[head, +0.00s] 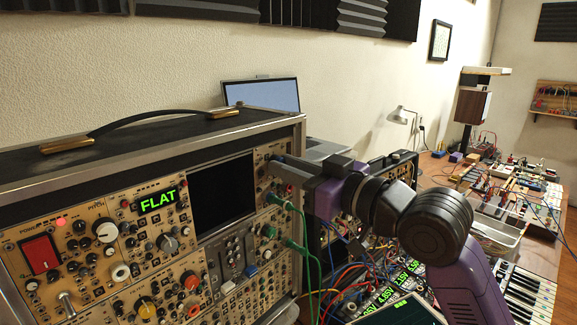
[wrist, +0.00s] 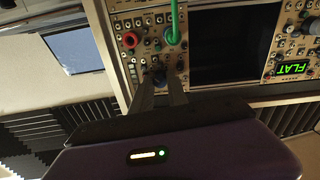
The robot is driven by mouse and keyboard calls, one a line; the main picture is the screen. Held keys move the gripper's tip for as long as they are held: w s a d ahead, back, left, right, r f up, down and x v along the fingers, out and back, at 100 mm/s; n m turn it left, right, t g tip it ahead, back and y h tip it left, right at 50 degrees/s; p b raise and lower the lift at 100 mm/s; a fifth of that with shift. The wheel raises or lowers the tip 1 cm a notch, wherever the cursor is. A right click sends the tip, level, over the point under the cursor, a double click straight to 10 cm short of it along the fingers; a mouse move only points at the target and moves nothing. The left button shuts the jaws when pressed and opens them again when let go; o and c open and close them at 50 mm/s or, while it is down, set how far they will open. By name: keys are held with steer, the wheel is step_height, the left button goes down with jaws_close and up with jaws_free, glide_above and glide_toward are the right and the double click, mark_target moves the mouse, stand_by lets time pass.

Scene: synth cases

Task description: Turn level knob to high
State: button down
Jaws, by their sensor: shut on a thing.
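My gripper (head: 270,166) reaches from the right to the panel strip right of the black screen, near its top. In the wrist view my gripper (wrist: 160,82) has its two fingertips on either side of a small dark knob (wrist: 160,77) and is shut on it. I take this for the level knob, but its label is too small to read. Its pointer and setting are hidden or too small to tell. In the head view the fingers and wrist cover the knob.
Green cables (head: 298,246) plug into the panel just below my gripper. A red knob (wrist: 130,40) sits near it in the wrist view. A display (head: 157,199) reads FLAT. The black screen (head: 222,195) is left of my fingers. Tangled cables and a keyboard (head: 525,295) lie to the right.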

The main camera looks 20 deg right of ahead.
steer(key=shift+f, duration=0.15)
steer(key=c, duration=1.3)
jaws_free()
steer(key=b+v, duration=0.2)
steer(key=v, duration=0.5)
steer(key=shift+s+d, duration=0.2)
steer(key=shift+s, duration=0.15)
